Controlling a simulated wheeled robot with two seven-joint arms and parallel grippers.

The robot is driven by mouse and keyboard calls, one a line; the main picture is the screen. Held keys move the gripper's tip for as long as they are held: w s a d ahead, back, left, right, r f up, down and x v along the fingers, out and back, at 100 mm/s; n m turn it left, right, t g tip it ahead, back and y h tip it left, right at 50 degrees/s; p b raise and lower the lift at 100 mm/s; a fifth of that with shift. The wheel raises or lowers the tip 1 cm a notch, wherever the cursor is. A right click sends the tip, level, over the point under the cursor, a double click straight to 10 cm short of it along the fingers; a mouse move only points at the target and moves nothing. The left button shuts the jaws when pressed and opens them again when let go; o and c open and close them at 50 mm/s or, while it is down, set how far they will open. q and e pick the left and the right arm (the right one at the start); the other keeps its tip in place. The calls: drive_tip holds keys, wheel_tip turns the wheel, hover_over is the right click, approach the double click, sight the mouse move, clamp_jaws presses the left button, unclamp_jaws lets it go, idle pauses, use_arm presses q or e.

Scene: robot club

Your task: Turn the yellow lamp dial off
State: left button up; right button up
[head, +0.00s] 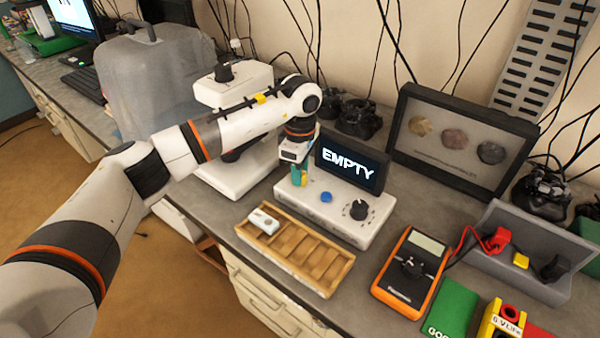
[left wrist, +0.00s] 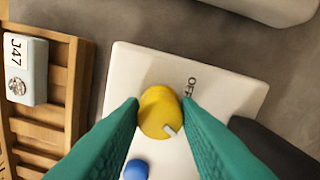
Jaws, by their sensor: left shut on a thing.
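The yellow dial (left wrist: 158,112) sits on the white panel of a device (head: 335,214). Its pale pointer mark points to the lower right in the left wrist view, away from the "OFF" label (left wrist: 191,86), which is partly hidden by a finger. My left gripper (head: 299,176) is shut on the dial, with one teal finger (left wrist: 160,116) on each side of it. In the head view the fingers largely hide the dial. The device's screen (head: 350,164) reads "EMPTY". My right gripper is not in view.
A blue button (head: 326,197) and a black knob (head: 357,209) are on the same device. An orange multimeter (head: 412,270) lies to the right. A white instrument (head: 235,172) stands behind my left forearm.

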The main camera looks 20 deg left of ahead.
use_arm(q)
drive_tip(key=n+b, duration=0.1)
drive_tip(key=n, duration=0.2)
drive_tip(key=shift+n, duration=0.3)
drive_tip(key=n+b, duration=0.1)
drive_tip(key=n, duration=0.2)
drive_tip(key=shift+n+b, duration=0.3)
drive_tip(key=shift+b, duration=0.05)
drive_tip(key=n+b, duration=0.1)
drive_tip(key=n, duration=0.3)
drive_tip(key=shift+n, duration=0.3)
drive_tip(key=shift+r+n, duration=0.1)
drive_tip(key=shift+n, duration=1.4)
drive_tip(key=shift+w, duration=0.1)
drive_tip(key=o, duration=1)
drive_tip(key=shift+c, duration=0.2)
drive_tip(key=shift+b, duration=0.3)
wheel_tip(320, 180, up, 12)
drive_tip(key=b, duration=0.1)
drive_tip(key=shift+b, duration=0.3)
